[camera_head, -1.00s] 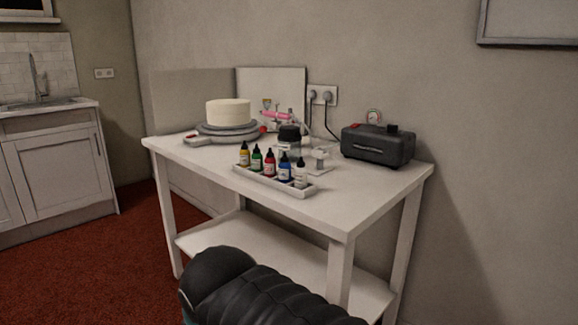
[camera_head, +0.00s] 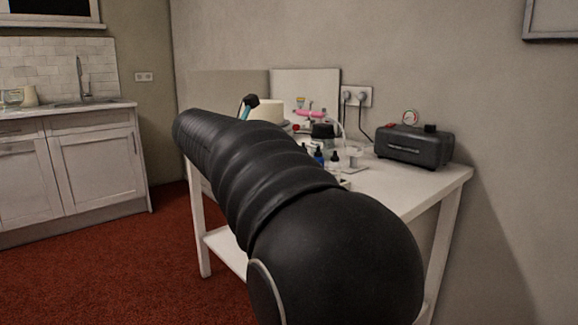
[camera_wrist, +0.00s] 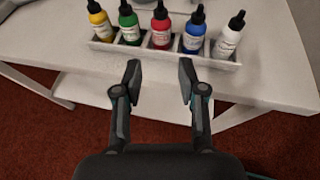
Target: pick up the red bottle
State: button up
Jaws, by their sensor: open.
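The red bottle (camera_wrist: 161,30) has a black cap and a pale label. In the wrist view it stands upright in the middle of a row of bottles in a white tray (camera_wrist: 222,65). My gripper (camera_wrist: 159,72) is open and empty, its two fingers apart in front of the tray. The red bottle lies beyond the gap between the fingertips, not touching them. In the head view my arm hides the red bottle and most of the tray.
Yellow (camera_wrist: 99,22), green (camera_wrist: 129,22), blue (camera_wrist: 194,32) and white (camera_wrist: 229,38) bottles flank it. A white cake (camera_head: 268,110), an airbrush (camera_head: 308,113) and a dark compressor (camera_head: 413,146) stand on the white table (camera_head: 430,183). Red carpet lies below.

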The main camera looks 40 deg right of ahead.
jog(key=b+x, duration=0.1)
jog(key=x, duration=1.1)
jog(key=shift+d+f, duration=0.3)
jog(key=shift+d, duration=0.05)
jog(key=c, duration=0.4)
